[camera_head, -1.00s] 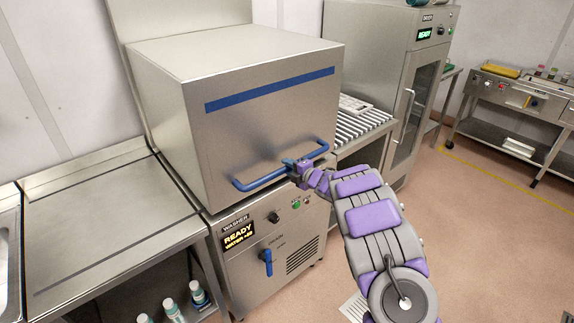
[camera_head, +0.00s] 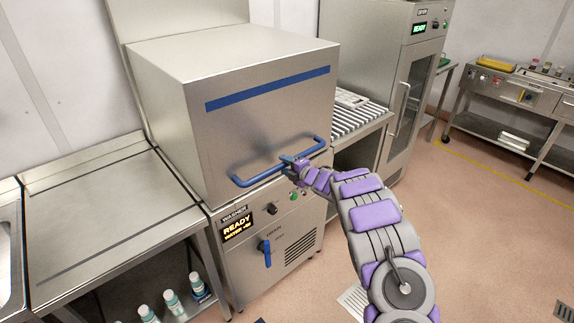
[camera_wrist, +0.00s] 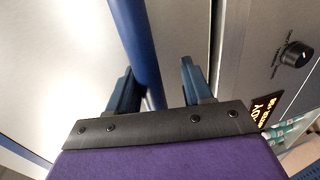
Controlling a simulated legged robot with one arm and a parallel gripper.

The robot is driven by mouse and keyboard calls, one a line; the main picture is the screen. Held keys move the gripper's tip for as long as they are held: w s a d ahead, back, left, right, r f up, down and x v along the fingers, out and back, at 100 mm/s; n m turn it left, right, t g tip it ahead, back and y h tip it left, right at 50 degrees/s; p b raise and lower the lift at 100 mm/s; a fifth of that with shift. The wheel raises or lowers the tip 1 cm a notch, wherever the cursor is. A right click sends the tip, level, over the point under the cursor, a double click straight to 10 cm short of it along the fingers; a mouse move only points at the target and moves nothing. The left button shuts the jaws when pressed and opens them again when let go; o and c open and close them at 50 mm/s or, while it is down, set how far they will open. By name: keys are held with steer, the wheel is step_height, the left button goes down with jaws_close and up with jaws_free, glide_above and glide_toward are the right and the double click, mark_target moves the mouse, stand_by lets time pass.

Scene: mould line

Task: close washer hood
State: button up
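The washer hood (camera_head: 255,120) is a steel box with a blue stripe. It sits low over the washer base (camera_head: 290,235), with only a narrow seam showing at its front lower edge. Its blue bar handle (camera_head: 258,181) runs across the lower front. My gripper (camera_head: 288,165) is at the right part of this handle. In the wrist view, the handle (camera_wrist: 136,40) passes between the two dark fingers of my gripper (camera_wrist: 158,85). The fingers stand apart, with the bar close to the left one and a gap to the right one. Contact is unclear.
A steel counter (camera_head: 110,215) stands left, with several bottles (camera_head: 172,300) beneath. A slatted roller table (camera_head: 355,120) and a dryer cabinet (camera_head: 410,90) stand right. A wheeled cart (camera_head: 510,100) is farther right. The floor at right (camera_head: 490,230) is clear.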

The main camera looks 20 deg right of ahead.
steer(key=shift+o, duration=0.3)
steer(key=shift+w+r, duration=0.1)
steer(key=shift+s+d+r, duration=0.2)
steer(key=shift+s+d, duration=0.05)
steer(key=shift+s, duration=0.25)
steer(key=p+v, duration=0.2)
steer(key=v, duration=1.4)
steer(key=shift+s+f, duration=0.15)
steer(key=shift+f, duration=0.1)
